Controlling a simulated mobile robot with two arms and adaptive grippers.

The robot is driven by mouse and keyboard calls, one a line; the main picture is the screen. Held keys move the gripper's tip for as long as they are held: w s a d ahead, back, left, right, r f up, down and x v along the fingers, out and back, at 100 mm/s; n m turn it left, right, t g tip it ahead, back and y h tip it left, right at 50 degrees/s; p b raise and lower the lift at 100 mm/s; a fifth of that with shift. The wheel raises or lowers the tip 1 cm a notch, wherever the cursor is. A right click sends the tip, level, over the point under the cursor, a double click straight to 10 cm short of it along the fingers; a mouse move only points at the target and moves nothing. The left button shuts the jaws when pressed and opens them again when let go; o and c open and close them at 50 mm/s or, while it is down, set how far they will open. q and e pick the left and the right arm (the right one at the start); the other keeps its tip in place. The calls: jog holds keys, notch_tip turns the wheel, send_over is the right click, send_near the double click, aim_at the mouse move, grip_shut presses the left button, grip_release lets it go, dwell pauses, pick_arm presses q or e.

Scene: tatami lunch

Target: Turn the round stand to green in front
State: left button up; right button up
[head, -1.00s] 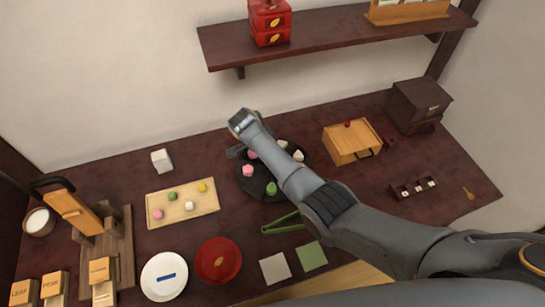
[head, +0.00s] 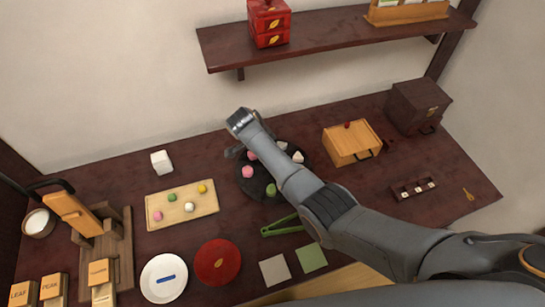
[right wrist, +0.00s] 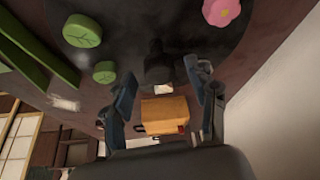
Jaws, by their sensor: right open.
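The round stand (head: 259,184) is a dark disc in the middle of the table in the head view, with pink, green and white sweets around it. A green sweet (head: 271,190) is at its front edge, and pink ones (head: 248,172) are on its left. My right arm crosses over the stand and hides part of it. My right gripper (head: 233,152) is at the stand's back-left edge, partly hidden under my wrist. In the right wrist view my right gripper (right wrist: 164,88) is open beside the stand (right wrist: 130,12), with a dark post between its fingers. My left gripper is out of view.
Green tongs (head: 283,226) lie in front of the stand. A tray of sweets (head: 153,217) is to its left, and a wooden box (head: 350,146) to its right. A shelf (head: 330,40) hangs above.

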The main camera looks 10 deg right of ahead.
jog(key=w+v, duration=0.1)
jog(key=v, duration=0.5)
jog(key=shift+s+r, duration=0.35)
jog(key=shift+s, duration=0.2)
jog(key=shift+a, duration=0.15)
